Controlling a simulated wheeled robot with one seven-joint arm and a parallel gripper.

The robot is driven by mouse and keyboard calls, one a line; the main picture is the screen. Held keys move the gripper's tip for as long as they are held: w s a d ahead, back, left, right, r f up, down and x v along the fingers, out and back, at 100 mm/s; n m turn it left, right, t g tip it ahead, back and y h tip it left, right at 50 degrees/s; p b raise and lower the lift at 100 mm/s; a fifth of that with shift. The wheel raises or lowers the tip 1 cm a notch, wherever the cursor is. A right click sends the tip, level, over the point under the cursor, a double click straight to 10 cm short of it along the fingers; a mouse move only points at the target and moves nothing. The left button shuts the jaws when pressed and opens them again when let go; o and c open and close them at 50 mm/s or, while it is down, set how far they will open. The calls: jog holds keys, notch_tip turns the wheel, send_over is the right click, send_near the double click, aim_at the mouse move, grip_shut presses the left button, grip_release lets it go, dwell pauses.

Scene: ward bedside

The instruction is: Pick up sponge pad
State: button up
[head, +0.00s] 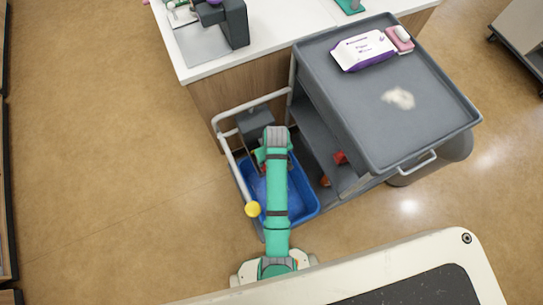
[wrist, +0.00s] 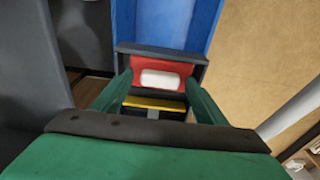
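My gripper (wrist: 157,82) points down with its two green fingers apart. In the head view it is mostly hidden under my arm, over the far end of the blue bin (head: 302,203). Between and beyond the fingers in the wrist view is a red piece (wrist: 140,66) with a white rounded part, under a dark bar; a yellow strip (wrist: 153,103) lies nearer. I cannot tell whether the fingers touch any of these. A pink pad (head: 391,46) with a white piece on it lies on the grey cart top (head: 345,100). I cannot tell which thing is the sponge pad.
A wipes pack (head: 363,51) and a whitish patch (head: 398,98) are on the cart top. Red items (head: 340,157) sit on the lower shelf. The floor at left is clear.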

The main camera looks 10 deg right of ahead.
jog(key=c, duration=0.9)
notch_tip(320, 180, up, 10)
jog(key=shift+o, duration=1.3)
jog(key=shift+c, duration=0.8)
jog(key=shift+s, duration=0.15)
